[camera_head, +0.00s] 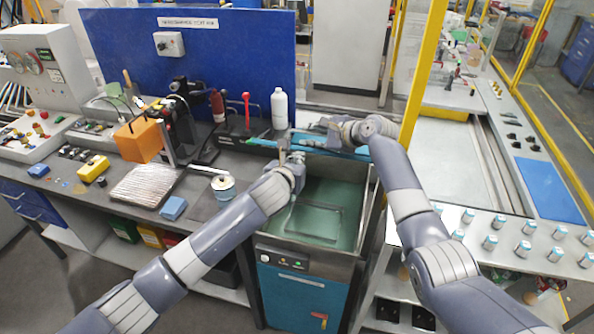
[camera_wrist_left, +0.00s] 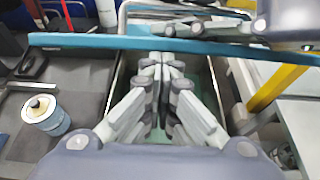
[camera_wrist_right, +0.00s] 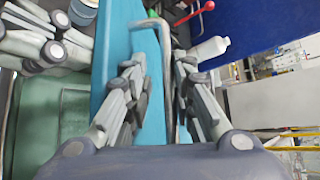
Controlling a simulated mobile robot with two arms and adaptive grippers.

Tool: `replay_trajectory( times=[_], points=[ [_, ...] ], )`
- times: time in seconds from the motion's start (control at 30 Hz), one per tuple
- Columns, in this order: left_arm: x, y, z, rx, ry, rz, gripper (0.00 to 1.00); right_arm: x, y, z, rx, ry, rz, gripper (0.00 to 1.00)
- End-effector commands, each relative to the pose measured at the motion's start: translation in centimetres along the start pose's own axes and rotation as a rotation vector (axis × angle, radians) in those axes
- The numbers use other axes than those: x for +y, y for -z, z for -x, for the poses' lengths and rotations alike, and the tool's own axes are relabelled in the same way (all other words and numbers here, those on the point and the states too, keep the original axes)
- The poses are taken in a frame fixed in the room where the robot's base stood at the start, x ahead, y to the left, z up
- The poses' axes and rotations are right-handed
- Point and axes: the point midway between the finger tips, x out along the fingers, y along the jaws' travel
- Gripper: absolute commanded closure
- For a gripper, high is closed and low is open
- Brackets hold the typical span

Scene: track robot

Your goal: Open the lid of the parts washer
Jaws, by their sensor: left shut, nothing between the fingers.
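The parts washer (camera_head: 305,295) has a blue front and an open metal tub with a green inside. Its teal lid (camera_head: 270,143) stands raised at the back of the tub, nearly edge-on in the head view. In the left wrist view the lid (camera_wrist_left: 90,41) is a teal strip across the picture. My right gripper (camera_head: 318,140) is at the lid; in the right wrist view its fingers (camera_wrist_right: 157,75) are apart, with the lid's metal handle (camera_wrist_right: 165,50) between them. My left gripper (camera_head: 292,160) is shut and empty above the tub, in front of the lid.
A white bottle (camera_head: 279,108) and a red-knobbed lever (camera_head: 246,100) stand behind the lid. A round tin (camera_head: 223,188) sits on the bench left of the tub. A yellow post (camera_head: 424,70) rises at the right, near my right arm.

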Motion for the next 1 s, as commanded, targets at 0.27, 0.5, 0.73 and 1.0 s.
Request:
replay_trajectory(
  times=[0.27, 0.5, 0.73, 1.0],
  points=[
    [-0.4, -1.7, 0.3, -0.033, 0.010, -0.001, 1.00, 1.5, 0.6, -0.1, 0.009, -0.030, -0.004, 0.70],
    [-0.3, -1.7, 0.2, -0.032, 0.009, -0.001, 1.00, 1.2, 0.6, 2.5, 0.007, -0.024, -0.004, 0.70],
    [-0.2, -1.7, 0.2, -0.032, 0.007, -0.002, 1.00, 0.8, 0.7, 6.3, 0.007, -0.017, -0.004, 0.70],
    [-0.3, -1.5, 0.2, -0.027, 0.008, -0.001, 1.00, 0.3, 0.6, 10.5, 0.004, -0.009, -0.004, 0.70]
  ],
)
